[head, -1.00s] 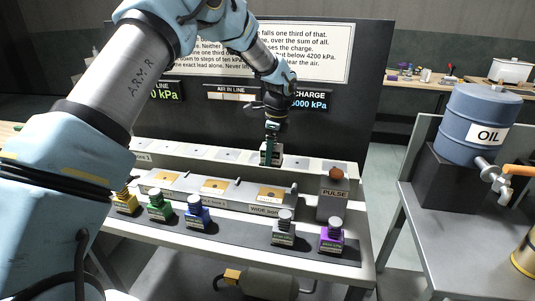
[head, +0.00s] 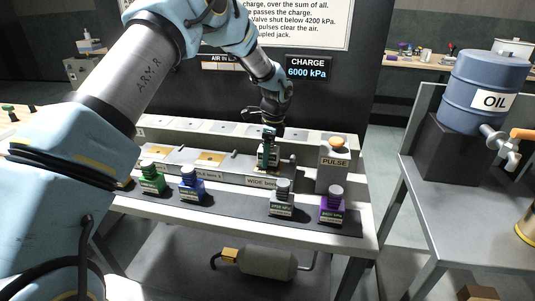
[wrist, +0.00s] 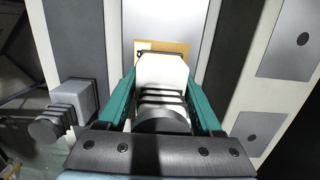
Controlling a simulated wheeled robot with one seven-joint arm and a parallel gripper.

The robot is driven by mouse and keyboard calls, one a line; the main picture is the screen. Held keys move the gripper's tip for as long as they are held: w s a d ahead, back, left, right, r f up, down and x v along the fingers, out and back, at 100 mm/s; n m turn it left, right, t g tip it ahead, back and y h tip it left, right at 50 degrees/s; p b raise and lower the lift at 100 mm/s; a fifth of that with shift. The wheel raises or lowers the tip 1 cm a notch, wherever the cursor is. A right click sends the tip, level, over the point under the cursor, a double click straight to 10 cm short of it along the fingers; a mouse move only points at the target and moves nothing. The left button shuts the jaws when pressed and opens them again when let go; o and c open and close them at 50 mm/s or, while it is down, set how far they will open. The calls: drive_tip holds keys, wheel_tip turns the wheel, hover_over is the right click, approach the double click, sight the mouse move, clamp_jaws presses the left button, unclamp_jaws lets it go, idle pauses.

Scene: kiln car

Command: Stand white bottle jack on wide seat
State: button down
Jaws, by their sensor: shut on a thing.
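My gripper (head: 268,143) is shut on the white bottle jack (head: 267,163), which is upright. In the wrist view the teal fingers flank the white jack (wrist: 161,73), with its ridged neck near the palm. The jack is over the wide seat at the right end of the seat bench, behind the "WIDE" label. The jack hides most of this seat. A tan edge of the wide seat (wrist: 176,46) shows past the jack in the wrist view. I cannot tell whether the jack's base touches the seat.
A grey jack (head: 282,199) and purple jack (head: 332,207) stand on the front ledge, with blue (head: 191,186) and green (head: 152,179) jacks farther left. The pulse box (head: 333,168) stands close right of the wide seat. Another tan seat (head: 209,158) is empty.

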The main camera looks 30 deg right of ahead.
drive_tip(key=shift+f+b, duration=0.3)
drive_tip(key=shift+f, duration=0.2)
unclamp_jaws()
drive_tip(key=shift+f, duration=0.1)
wheel_tip(320, 180, up, 14)
drive_tip(key=p, duration=0.7)
